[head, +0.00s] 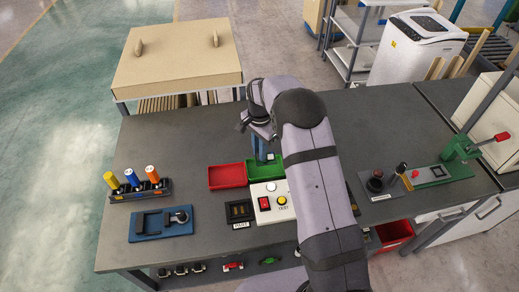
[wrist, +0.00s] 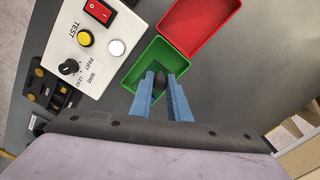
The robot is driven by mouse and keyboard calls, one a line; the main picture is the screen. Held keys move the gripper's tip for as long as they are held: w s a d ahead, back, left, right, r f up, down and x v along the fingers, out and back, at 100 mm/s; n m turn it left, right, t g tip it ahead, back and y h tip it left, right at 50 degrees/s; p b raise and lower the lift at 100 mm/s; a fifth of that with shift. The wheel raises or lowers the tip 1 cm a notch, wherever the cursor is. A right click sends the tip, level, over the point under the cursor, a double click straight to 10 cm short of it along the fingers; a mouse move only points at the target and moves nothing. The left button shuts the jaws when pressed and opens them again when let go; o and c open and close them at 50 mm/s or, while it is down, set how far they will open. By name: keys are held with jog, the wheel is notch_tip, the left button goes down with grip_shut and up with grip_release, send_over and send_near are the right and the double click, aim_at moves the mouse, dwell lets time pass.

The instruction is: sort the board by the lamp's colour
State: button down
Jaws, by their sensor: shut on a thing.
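My gripper (wrist: 160,85) has blue fingers shut on a small dark piece (wrist: 159,80), above the green tray (wrist: 172,54). In the head view my gripper (head: 262,153) is partly hidden by my arm, over the green tray (head: 278,172). I cannot tell whether the piece touches the tray floor. The red tray (head: 226,178) is beside it on the left and looks empty; it also shows in the wrist view (wrist: 206,25). The white test box (head: 263,215) has a red switch, a yellow button, a dark knob and a pale round lamp (wrist: 116,47) with no clear colour.
A black socket block (head: 240,210) is left of the test box. A blue fixture (head: 160,224) and a rack of coloured-handled tools (head: 137,190) stand at the left. A green lever press (head: 440,173) is at the right. Bare table lies behind the trays.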

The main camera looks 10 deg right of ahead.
jog(key=shift+f+b, duration=0.7)
jog(key=shift+f, duration=0.8)
jog(key=shift+f+b, duration=0.4)
jog(key=shift+f, duration=0.55)
dwell(1.5)
jog(key=c, duration=1.6)
grip_release()
jog(key=shift+r, duration=0.1)
jog(key=shift+r+p, duration=2.5)
jog(key=shift+r, duration=0.95)
